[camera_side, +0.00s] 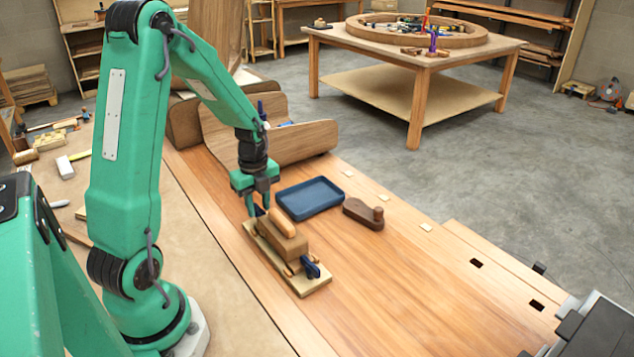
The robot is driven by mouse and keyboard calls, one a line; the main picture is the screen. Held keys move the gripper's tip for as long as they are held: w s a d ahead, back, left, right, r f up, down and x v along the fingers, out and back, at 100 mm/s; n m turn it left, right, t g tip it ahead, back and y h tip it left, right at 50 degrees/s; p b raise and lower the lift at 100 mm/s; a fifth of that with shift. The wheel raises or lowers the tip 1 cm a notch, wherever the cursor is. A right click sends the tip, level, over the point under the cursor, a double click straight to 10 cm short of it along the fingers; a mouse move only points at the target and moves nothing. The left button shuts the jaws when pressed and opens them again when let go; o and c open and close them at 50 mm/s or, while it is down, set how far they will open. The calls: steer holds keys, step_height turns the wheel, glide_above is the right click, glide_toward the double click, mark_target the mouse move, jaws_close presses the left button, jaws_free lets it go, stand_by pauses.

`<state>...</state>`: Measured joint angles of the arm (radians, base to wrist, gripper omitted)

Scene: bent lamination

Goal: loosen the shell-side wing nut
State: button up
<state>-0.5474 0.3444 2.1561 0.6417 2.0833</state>
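A wooden clamping block (279,236) lies on a pale board (312,284) on the bench, with a light rounded wooden piece (282,222) at its far end. A dark blue part (311,267), possibly a wing nut, shows at the block's near end. Another small blue part (259,210) shows at the far end, on the side of the bent wooden shell (290,145). My gripper (258,207) points down over this far end, its fingertips right by the far blue part. A small gap shows between the fingers; I cannot tell whether they touch the part.
A blue tray (311,198) lies close to the right of my gripper. A dark wooden hand plane (363,213) sits right of the tray. The bent shell stands behind. The bench's right front (420,290) is mostly clear.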

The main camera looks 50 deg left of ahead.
jaws_close()
steer(key=shift+n, duration=0.5)
steer(key=n, duration=0.2)
steer(key=shift+n, duration=0.4)
steer(key=n, duration=0.3)
steer(key=shift+n, duration=0.3)
steer(key=n, duration=1)
steer(key=shift+r, duration=0.1)
